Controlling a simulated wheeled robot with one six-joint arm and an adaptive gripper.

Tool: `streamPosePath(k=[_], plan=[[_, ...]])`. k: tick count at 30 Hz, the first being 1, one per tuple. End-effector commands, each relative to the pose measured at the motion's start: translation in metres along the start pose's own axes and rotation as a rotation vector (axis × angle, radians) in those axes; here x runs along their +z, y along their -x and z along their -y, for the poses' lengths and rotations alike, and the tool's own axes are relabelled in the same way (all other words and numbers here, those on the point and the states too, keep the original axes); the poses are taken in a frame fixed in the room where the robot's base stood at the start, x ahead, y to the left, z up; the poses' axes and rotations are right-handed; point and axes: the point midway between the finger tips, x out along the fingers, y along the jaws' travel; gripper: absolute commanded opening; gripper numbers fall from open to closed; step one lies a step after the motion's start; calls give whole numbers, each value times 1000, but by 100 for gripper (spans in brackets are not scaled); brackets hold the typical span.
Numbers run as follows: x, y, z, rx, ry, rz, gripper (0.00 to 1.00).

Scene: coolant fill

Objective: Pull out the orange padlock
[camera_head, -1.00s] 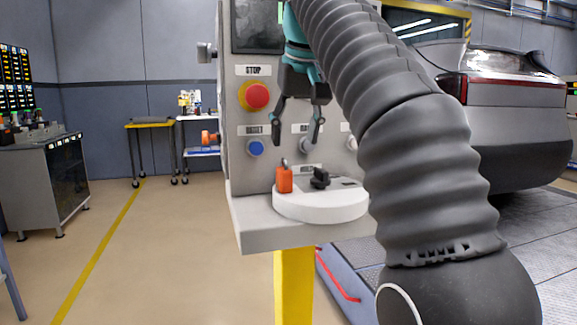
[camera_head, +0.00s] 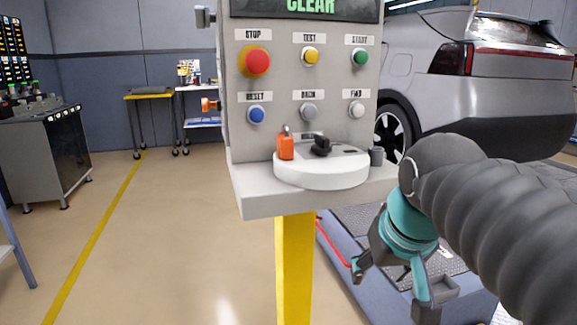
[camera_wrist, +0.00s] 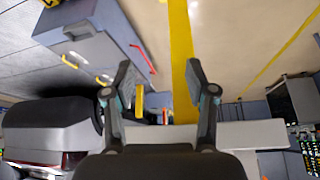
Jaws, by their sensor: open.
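The orange padlock (camera_head: 286,147) stands upright on the left part of a white round base (camera_head: 322,175), on the control panel's ledge, in the head view. A black rotary knob (camera_head: 321,146) sits just right of it. My gripper (camera_head: 394,288) is low at the right, beyond and below the ledge, well apart from the padlock. Its fingers are spread and hold nothing. In the wrist view my gripper (camera_wrist: 158,70) also shows spread fingers with empty space between them. I cannot make out the padlock in the wrist view.
The control panel (camera_head: 282,85) carries a red STOP button (camera_head: 256,61) and several other buttons above the ledge. A yellow post (camera_head: 294,265) stands under it. A grey car (camera_head: 480,85) is behind at right. The floor at left is open.

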Motion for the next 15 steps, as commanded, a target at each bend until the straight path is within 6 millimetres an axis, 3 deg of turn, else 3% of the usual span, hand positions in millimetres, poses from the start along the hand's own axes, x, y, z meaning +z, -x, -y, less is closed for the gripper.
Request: streamPosePath(k=[1, 3, 9, 12, 15], plan=[[22, -11, -4, 6, -12, -2, 56], [49, -28, -8, 12, -23, -6, 56], [105, -64, -14, 25, -48, -17, 56], [119, -73, -15, 28, -55, -19, 56], [116, -72, -14, 27, -53, -20, 56]])
